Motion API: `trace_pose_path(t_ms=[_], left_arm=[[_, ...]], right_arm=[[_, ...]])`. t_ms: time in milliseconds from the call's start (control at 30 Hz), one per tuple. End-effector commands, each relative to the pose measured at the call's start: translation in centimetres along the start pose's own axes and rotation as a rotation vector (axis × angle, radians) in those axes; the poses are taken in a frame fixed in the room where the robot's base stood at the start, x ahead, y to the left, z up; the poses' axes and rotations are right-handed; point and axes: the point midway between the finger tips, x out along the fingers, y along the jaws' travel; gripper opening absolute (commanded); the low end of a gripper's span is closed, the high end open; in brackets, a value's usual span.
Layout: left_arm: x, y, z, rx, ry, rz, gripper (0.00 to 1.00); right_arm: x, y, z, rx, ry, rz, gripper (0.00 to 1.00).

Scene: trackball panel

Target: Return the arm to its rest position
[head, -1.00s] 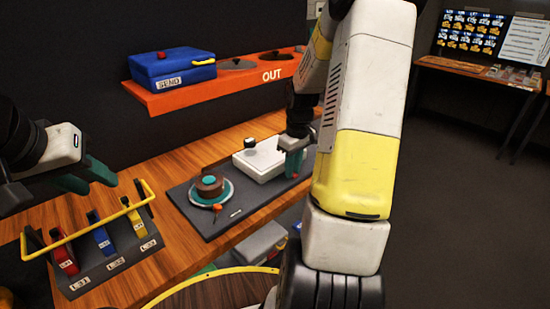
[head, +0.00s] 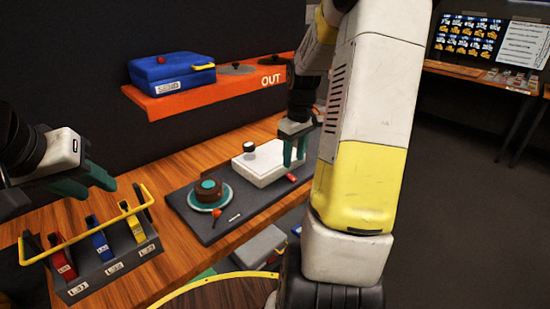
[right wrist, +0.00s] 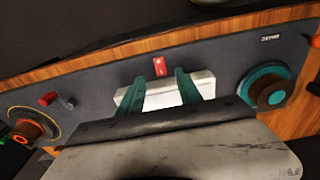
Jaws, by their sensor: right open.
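My right gripper (head: 295,150) is open and empty, pointing down above the white block (head: 266,164) on the dark trackball panel (head: 222,231). In the right wrist view its two teal fingers (right wrist: 160,94) stand apart, with the white block (right wrist: 165,92) behind them. A brown knob on a teal disc (head: 209,193) sits on the panel to the left, clear of the gripper. My left gripper (head: 100,188) hangs at the far left near the lever unit, its teal fingers apart with nothing between them.
A lever unit (head: 110,273) with red, blue and yellow levers and a yellow rail stands at lower left. An orange shelf (head: 235,86) holds a blue case (head: 172,79). A red tag (right wrist: 160,66) lies on the panel. The floor at right is clear.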

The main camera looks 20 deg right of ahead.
Motion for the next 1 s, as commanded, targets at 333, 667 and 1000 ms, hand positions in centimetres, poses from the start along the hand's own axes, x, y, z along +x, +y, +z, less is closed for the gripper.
trace_pose_path(t_ms=[333, 667, 1000], left_arm=[[0.0, 0.0, 0.0, 0.000, 0.000, 0.000, 0.36], [0.0, 0.0, 0.0, 0.000, 0.000, 0.000, 0.36], [0.0, 0.0, 0.0, 0.000, 0.000, 0.000, 0.36]], right_arm=[[-1.6, -0.1, 0.0, 0.000, -0.001, -0.001, 0.42], [-1.8, -0.3, 0.0, 0.001, 0.003, 0.002, 0.42], [-10.0, -8.6, 1.1, 0.105, 0.160, 0.068, 0.42]])
